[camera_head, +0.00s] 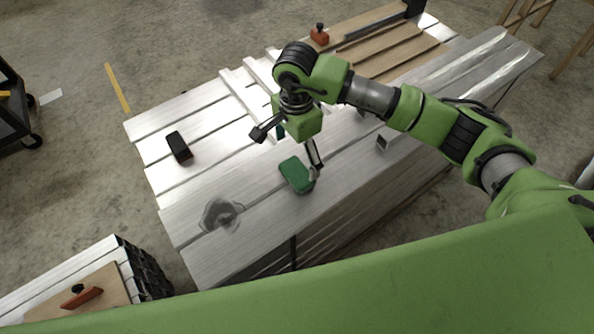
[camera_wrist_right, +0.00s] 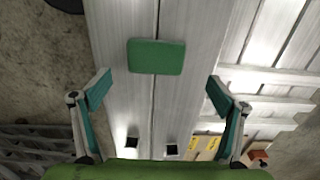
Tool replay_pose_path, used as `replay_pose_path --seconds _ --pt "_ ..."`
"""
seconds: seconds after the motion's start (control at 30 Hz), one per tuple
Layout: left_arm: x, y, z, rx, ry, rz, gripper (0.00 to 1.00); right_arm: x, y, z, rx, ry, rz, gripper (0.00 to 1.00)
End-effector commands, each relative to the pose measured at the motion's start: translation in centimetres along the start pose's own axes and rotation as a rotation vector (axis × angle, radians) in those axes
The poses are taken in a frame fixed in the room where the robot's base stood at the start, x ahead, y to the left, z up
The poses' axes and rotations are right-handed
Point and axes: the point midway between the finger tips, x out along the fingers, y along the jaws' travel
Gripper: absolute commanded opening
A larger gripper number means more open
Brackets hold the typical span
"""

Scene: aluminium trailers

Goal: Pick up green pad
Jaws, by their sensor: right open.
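The green pad (camera_head: 296,174) lies on the near part of the aluminium trailer top (camera_head: 200,215). In the right wrist view the pad (camera_wrist_right: 156,57) is a flat green rectangle lying across a dark seam, ahead of and between my fingers. My right gripper (camera_head: 288,148) is open and empty, just above and behind the pad in the head view. Its two fingers with green inner faces also show in the right wrist view (camera_wrist_right: 158,92), wide apart. I cannot tell the exact height above the pad. My left gripper is in neither view.
A black block (camera_head: 179,147) lies left on the trailer top. A red-handled tool (camera_head: 319,36) stands at the back by wooden boards (camera_head: 385,45). Another red tool (camera_head: 82,297) lies on a board at lower left. A black cart (camera_head: 14,105) stands at far left.

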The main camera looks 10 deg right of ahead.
Motion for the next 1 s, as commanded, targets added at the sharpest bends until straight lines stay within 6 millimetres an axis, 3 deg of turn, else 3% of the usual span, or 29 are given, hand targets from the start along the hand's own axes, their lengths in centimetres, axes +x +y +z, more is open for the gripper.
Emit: replay_pose_path --seconds 0.27,0.5,0.8,0.97,1.0 --pt "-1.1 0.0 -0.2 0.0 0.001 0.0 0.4 2.0 0.5 0.3 -0.001 -0.003 0.004 0.89" --pt "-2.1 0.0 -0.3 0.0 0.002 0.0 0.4 5.4 0.8 0.5 0.001 -0.003 0.001 0.89" --pt "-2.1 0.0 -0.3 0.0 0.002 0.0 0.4 6.2 0.8 0.4 -0.001 -0.002 -0.001 0.89" --pt "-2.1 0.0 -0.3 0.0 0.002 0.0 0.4 6.1 0.8 0.4 -0.001 -0.002 -0.001 0.5" --pt "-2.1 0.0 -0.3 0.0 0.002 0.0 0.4 6.1 0.8 0.4 0.0 -0.002 -0.001 0.48"
